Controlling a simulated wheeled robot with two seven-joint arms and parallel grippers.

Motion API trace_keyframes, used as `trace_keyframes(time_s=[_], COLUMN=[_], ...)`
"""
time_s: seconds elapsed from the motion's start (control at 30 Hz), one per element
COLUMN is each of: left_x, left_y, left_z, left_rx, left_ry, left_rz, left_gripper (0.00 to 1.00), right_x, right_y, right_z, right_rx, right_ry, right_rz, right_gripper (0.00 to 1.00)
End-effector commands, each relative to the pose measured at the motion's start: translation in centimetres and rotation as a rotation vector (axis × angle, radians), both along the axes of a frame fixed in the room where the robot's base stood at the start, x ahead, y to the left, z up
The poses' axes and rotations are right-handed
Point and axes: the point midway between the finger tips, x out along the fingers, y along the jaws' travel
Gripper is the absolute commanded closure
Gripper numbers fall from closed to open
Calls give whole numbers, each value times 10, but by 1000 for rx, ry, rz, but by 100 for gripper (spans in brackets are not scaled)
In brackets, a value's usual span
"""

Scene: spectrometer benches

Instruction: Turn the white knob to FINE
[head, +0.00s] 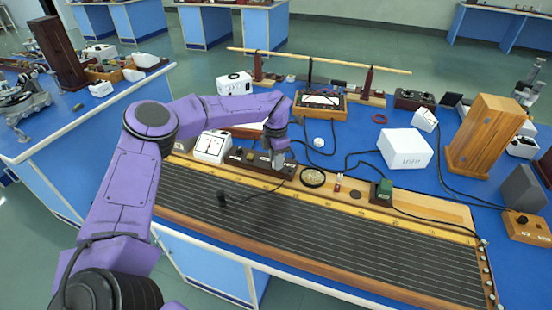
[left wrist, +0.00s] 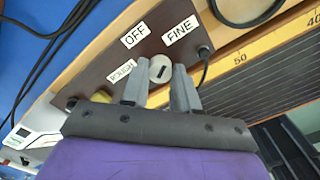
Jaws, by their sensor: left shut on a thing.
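The white knob (left wrist: 160,68) sits on a dark switch box (left wrist: 92,88) with the labels OFF (left wrist: 134,35), FINE (left wrist: 180,29) and ROUGH (left wrist: 121,71). The knob has a short dark mark on its face; I cannot tell for sure which label it points to. My left gripper (left wrist: 161,70) is shut on the knob, with one grey finger on each side. In the head view the left gripper (head: 279,160) reaches down onto the dark box (head: 250,158), and the knob is hidden there. My right gripper is not in view.
The box stands on the back edge of a long wire board (head: 330,225) with a wooden scale. A white meter (head: 212,146) is left of it, a round dial (head: 312,177) right. Black cables cross the blue bench. A white box (head: 404,149) and wooden block (head: 484,135) stand further right.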

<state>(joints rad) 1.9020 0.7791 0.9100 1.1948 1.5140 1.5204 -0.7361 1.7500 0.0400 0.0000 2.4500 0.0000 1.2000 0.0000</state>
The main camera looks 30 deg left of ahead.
Motion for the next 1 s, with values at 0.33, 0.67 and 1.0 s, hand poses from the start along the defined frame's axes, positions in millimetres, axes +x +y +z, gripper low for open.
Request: trace_keyframes(time_s=[0.33, 0.67, 1.0], left_x=[-2, -2, 0], left_y=[-1, -2, -1], left_z=[-4, -3, 3], left_rx=[-1, -2, 0], left_ry=[9, 8, 1], left_rz=[-33, -32, -30], left_gripper=[100, 46, 46], right_x=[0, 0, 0], right_y=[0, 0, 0], right_z=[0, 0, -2], right_rx=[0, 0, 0], right_ry=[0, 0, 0], right_rz=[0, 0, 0], right_gripper=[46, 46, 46])
